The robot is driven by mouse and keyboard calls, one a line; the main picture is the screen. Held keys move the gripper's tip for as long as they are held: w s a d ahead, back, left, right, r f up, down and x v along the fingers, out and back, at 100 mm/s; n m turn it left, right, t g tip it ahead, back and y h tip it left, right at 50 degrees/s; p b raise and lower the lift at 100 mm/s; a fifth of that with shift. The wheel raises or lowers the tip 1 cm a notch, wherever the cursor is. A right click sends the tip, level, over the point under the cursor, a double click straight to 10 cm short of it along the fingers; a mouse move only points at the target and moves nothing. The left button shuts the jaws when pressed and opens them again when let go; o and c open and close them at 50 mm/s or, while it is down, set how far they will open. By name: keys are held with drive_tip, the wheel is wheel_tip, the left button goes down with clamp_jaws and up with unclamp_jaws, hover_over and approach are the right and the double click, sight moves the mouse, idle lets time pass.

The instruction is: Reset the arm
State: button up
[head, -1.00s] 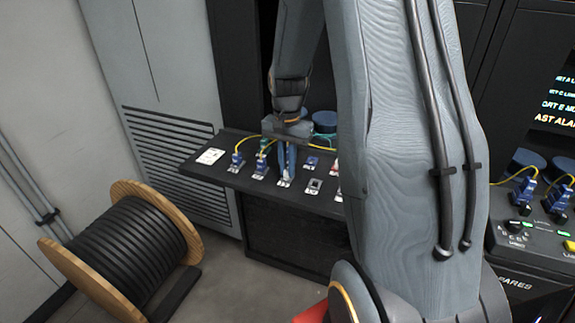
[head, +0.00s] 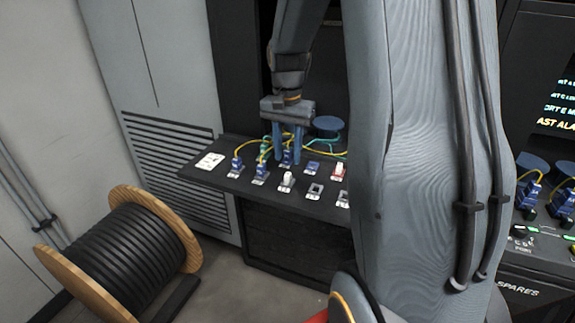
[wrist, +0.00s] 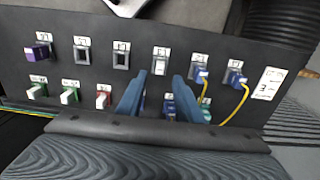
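My gripper (head: 287,161) is over the sloped black port panel (head: 222,178) in the head view, fingers pointing down. Its two blue fingers are spread apart with nothing held between them; the wrist view shows the same open gripper (wrist: 159,80). A white plug (head: 287,180) stands in a port just in front of the fingers; the wrist view shows it (wrist: 160,66) just beyond and between the tips. A blue connector (wrist: 168,106) shows between the fingers, farther back. I cannot tell whether the fingers touch anything.
Blue connectors with yellow cables (wrist: 237,80) sit beside the fingers. Purple, green and red connectors and empty ports (wrist: 121,58) fill the rest of the panel. A cable spool (head: 120,255) stands on the floor at left. A console (head: 540,245) stands at right.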

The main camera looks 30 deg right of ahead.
drive_tip(key=shift+r, duration=0.65)
drive_tip(key=s+a+f+n, duration=0.2)
drive_tip(key=s+a+n, duration=0.3)
drive_tip(key=s+a, duration=0.2)
drive_tip(key=s+a+f+n+t, duration=0.1)
drive_tip(key=s+a+f+n, duration=0.2)
drive_tip(key=s+a+n, duration=0.2)
drive_tip(key=s+a, duration=0.3)
drive_tip(key=shift+s+d, duration=0.1)
drive_tip(key=shift+d, duration=0.1)
